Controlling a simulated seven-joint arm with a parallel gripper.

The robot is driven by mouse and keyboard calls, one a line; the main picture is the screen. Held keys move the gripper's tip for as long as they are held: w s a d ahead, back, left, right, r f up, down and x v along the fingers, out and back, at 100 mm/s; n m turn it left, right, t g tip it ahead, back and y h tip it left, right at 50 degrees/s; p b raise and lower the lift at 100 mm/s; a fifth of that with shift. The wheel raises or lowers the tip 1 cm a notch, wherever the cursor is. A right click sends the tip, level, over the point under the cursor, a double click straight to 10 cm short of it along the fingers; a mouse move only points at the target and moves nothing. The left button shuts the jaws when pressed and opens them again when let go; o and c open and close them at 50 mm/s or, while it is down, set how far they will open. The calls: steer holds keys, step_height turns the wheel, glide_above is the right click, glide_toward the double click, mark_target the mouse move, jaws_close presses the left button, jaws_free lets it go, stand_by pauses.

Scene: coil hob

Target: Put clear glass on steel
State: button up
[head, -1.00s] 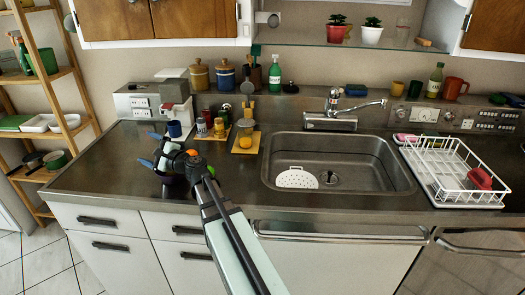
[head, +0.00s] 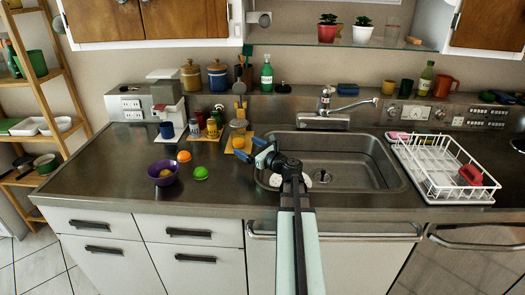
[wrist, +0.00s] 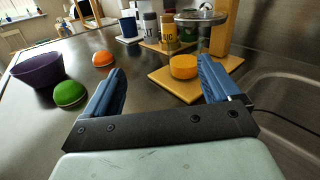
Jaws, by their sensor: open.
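My gripper (head: 252,150) is open and empty, low over the counter at the left end of the sink; its two blue fingers also show in the wrist view (wrist: 160,68). In front of the fingers is a wooden board (wrist: 170,84) with a round orange-yellow piece (wrist: 184,66) on it. A shiny, greyish round thing (wrist: 201,17) is above and behind that piece; I cannot tell whether it is the clear glass. The steel countertop (head: 110,170) is dark grey and largely bare at the left.
Spice jars (head: 212,128) and a blue mug (head: 167,130) stand behind. The sink (head: 350,165) and white dish rack (head: 445,170) are to the right.

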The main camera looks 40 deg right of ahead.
mark_target(242, 138)
steer(key=s+d+f+m, duration=0.1)
steer(key=s+d+m, duration=0.1)
steer(key=s+d, duration=0.15)
steer(key=shift+h, duration=0.3)
steer(key=w, duration=1.4)
steer(key=shift+a, duration=0.25)
steer(key=shift+c, duration=0.4)
steer(key=c, duration=1.1)
steer(key=shift+o, duration=0.2)
steer(key=shift+r, duration=0.1)
steer(key=shift+r, duration=0.1)
steer(key=shift+s+a, duration=0.15)
steer(key=shift+s, duration=0.05)
steer(key=shift+s+a, duration=3.75)
steer(key=shift+r, duration=0.15)
